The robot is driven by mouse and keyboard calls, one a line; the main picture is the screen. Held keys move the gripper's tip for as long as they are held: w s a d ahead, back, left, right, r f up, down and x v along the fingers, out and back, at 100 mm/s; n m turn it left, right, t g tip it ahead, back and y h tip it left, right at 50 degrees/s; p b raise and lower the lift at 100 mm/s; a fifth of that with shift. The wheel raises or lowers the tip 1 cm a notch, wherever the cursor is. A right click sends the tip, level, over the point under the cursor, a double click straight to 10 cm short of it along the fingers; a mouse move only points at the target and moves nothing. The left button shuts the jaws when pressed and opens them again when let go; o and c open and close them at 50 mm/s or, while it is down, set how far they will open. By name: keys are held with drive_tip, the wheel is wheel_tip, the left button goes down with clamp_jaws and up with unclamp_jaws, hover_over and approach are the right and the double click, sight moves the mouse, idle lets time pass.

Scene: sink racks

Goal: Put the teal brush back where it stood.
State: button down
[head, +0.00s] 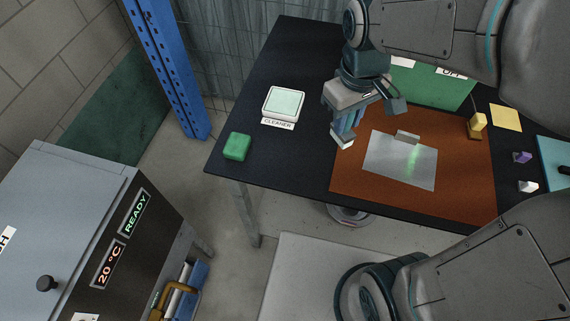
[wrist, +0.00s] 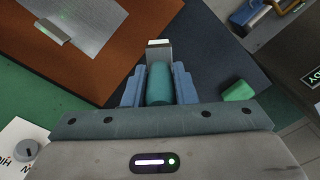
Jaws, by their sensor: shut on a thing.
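My gripper (head: 346,128) is shut on the teal brush and holds it over the left part of the brown mat, near the mat's edge. In the wrist view the brush's teal handle (wrist: 159,84) lies between the blue fingers of my gripper (wrist: 159,78). A grey block with a pale end (wrist: 159,50) sticks out past the fingertips. In the head view only this pale end (head: 343,142) shows clearly below the fingers. I cannot tell whether it touches the mat. The place where the brush stood is not clear from these views.
The brown mat (head: 465,185) bears a grey sheet (head: 385,165) with a small grey block (head: 407,137). A CLEANER-labelled white dish (head: 284,103) and a green block (head: 237,147) lie left on the black table (head: 290,155).

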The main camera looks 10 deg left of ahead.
drive_tip(key=shift+s+a+f, duration=0.15)
drive_tip(key=shift+s+a, duration=0.1)
drive_tip(key=shift+a, duration=0.05)
drive_tip(key=shift+s+a+f+p, duration=0.2)
drive_tip(key=shift+a+f+p, duration=0.05)
drive_tip(key=shift+a+f, duration=1.6)
drive_tip(key=shift+s+a+f+p, duration=0.15)
drive_tip(key=shift+a+f+p, duration=0.1)
drive_tip(key=shift+a+f, duration=1.55)
drive_tip(key=shift+s+a+f+p, duration=0.2)
drive_tip(key=shift+a+f+p, duration=0.05)
drive_tip(key=shift+a+f, duration=1.6)
drive_tip(key=shift+a+r, duration=0.1)
drive_tip(key=shift+a, duration=0.05)
drive_tip(key=shift+f, duration=0.2)
drive_tip(key=c, duration=1.2)
unclamp_jaws()
drive_tip(key=shift+r, duration=0.1)
drive_tip(key=shift+r, duration=0.1)
